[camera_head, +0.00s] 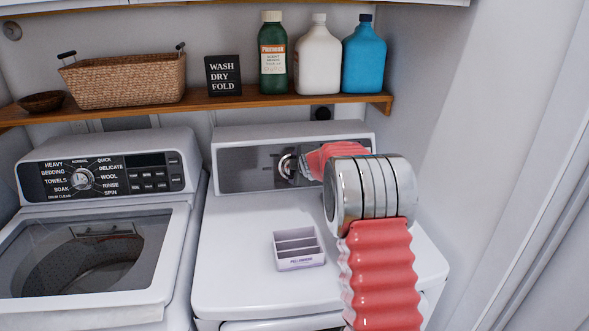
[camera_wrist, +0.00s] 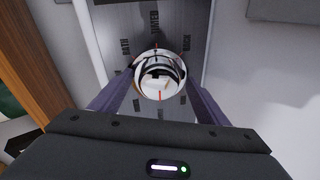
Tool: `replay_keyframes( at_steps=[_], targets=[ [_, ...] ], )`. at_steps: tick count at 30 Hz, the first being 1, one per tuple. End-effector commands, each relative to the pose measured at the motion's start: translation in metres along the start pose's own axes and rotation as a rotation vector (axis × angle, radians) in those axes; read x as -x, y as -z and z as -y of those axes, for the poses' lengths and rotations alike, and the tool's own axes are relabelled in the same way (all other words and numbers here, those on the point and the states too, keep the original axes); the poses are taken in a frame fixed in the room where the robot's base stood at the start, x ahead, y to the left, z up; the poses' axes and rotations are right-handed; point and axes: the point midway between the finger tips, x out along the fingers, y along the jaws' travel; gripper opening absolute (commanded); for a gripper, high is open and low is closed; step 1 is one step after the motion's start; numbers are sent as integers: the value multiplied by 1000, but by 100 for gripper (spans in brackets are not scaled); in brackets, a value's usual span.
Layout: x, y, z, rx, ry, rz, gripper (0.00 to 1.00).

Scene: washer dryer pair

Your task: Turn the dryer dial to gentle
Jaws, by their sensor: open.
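The dryer (camera_head: 225,265) is the white machine on the right. Its round silver dial (camera_head: 288,166) sits on the dark grey panel (camera_head: 238,172) at its back. In the wrist view the dial (camera_wrist: 160,75) is shiny and lies between the two fingers of my gripper (camera_wrist: 158,92), which are apart. I cannot tell whether they touch it. A thin red mark shows near the dial's lower edge in that view. "TIMED" is legible on the panel; other labels are dark, and I cannot make out "gentle". My arm comes from the right and covers the panel's right part in the head view.
The washer (camera_head: 100,300) with its own labelled dial stands at left. A small compartment tray (camera_head: 300,264) lies on the dryer top. Above, a wooden shelf (camera_head: 215,104) holds a basket, a sign and 3 bottles. A wall stands close at right.

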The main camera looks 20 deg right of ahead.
Motion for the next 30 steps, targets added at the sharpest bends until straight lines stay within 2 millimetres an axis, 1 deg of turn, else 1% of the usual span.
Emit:
replay_keyframes(
  at_steps=[4,8,30],
  targets=[
    [4,0,-1,0,-1,1,69],
    [12,-1,-1,-1,-2,1,69],
    [100,0,0,1,-1,0,69]
  ],
)
